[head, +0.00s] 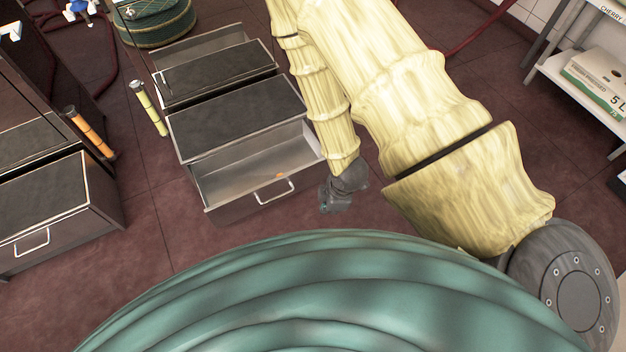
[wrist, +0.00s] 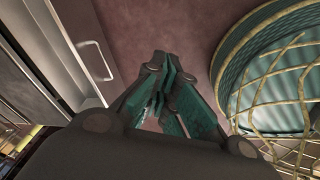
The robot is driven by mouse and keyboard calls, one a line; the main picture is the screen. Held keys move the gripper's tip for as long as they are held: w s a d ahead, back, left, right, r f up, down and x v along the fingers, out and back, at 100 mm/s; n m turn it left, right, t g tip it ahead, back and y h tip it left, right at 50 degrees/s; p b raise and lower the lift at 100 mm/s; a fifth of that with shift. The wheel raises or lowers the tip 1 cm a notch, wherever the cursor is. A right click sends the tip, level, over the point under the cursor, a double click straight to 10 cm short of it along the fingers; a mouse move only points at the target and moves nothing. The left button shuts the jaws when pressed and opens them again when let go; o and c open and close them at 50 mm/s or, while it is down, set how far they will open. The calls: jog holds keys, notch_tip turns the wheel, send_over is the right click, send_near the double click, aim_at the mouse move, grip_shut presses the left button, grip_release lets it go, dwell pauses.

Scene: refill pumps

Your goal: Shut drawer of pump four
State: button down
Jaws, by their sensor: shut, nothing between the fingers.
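A metal drawer (head: 235,178) stands pulled out from a dark-topped cabinet (head: 235,115) in the head view. Its inside shows, with a small orange thing (head: 280,175) in it. No number is readable on this cabinet, so I cannot tell from a label that it is pump four. The drawer's bar handle (head: 273,190) is on its front face; the handle also shows at left in the wrist view (wrist: 97,60). My gripper (head: 333,197) is low, just right of the drawer's front corner, apart from the handle. In the wrist view my gripper's fingers (wrist: 160,72) are together and empty.
Another cabinet with a handled drawer (head: 32,243) stands at left, its drawer seemingly closed. An orange tube (head: 90,132) and a yellow tube (head: 148,108) stand between the cabinets. A green basket (head: 155,22) is behind. Red floor is clear in front of the open drawer.

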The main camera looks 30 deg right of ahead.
jog(key=w+d+f+n+t+h+b, duration=0.1)
jog(key=w+d+f+n+b, duration=0.3)
jog(key=w+n+b, duration=0.65)
jog(key=w+d+f+n+b, duration=0.3)
jog(key=w+f+n+b, duration=0.35)
jog(key=n+b, duration=0.6)
jog(key=w+f+b, duration=0.5)
jog(key=w+f, duration=0.1)
jog(key=f, duration=0.2)
jog(key=shift+w+a+f, duration=0.25)
jog(key=shift+w, duration=0.1)
